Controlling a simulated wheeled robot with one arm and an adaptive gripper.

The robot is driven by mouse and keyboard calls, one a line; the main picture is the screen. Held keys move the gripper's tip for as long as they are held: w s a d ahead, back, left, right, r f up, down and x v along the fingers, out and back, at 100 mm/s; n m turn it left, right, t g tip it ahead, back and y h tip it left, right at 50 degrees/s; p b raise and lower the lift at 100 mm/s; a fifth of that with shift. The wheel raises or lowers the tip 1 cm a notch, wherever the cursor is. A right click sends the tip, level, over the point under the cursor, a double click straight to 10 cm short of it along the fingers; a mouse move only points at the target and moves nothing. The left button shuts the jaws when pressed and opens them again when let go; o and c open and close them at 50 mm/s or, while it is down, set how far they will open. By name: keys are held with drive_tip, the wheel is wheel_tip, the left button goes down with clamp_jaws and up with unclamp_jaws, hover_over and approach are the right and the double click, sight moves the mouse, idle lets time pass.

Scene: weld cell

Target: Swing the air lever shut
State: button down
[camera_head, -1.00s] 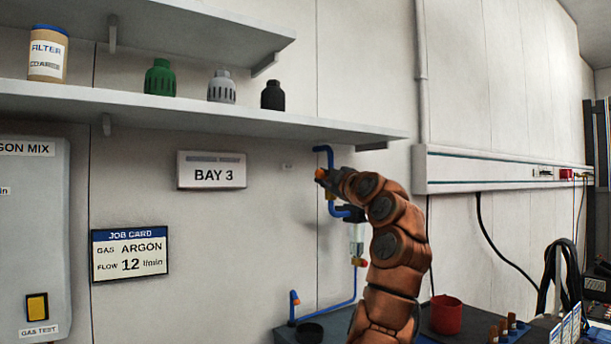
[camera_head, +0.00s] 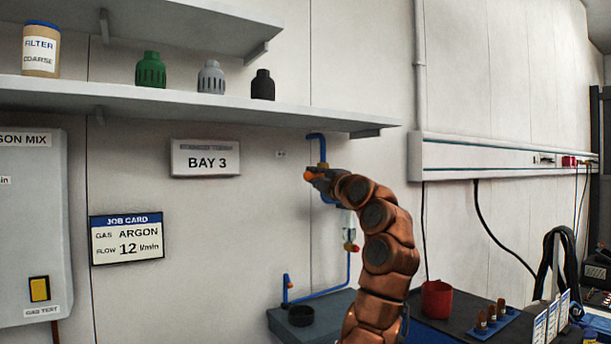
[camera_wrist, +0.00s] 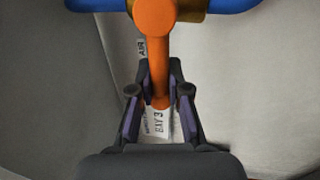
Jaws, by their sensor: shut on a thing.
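The orange air lever (camera_wrist: 156,50) hangs from a brass valve body (camera_wrist: 192,10) on a blue pipe (camera_wrist: 232,5) in the wrist view. My gripper (camera_wrist: 159,98) is shut on the lever's free end, one finger on each side. In the head view my gripper (camera_head: 317,176) is at the blue wall pipe under the shelf, and the orange lever end (camera_head: 308,176) sticks out to the left, across the pipe's upright run. The hand hides part of the valve.
The BAY 3 sign (camera_head: 206,158) is on the wall to the left. A clear filter bowl (camera_head: 348,222) hangs below the valve. A red cup (camera_head: 437,299) stands on the bench.

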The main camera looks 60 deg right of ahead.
drive_tip(key=shift+w+a, duration=0.15)
drive_tip(key=shift+w, duration=0.05)
drive_tip(key=c, duration=1.1)
unclamp_jaws()
drive_tip(key=shift+a, duration=0.1)
drive_tip(key=shift+s, duration=0.15)
drive_tip(key=shift+s, duration=0.45)
drive_tip(key=shift+v, duration=5.5)
drive_tip(key=shift+w+a+f, duration=0.1)
drive_tip(key=shift+f, duration=0.1)
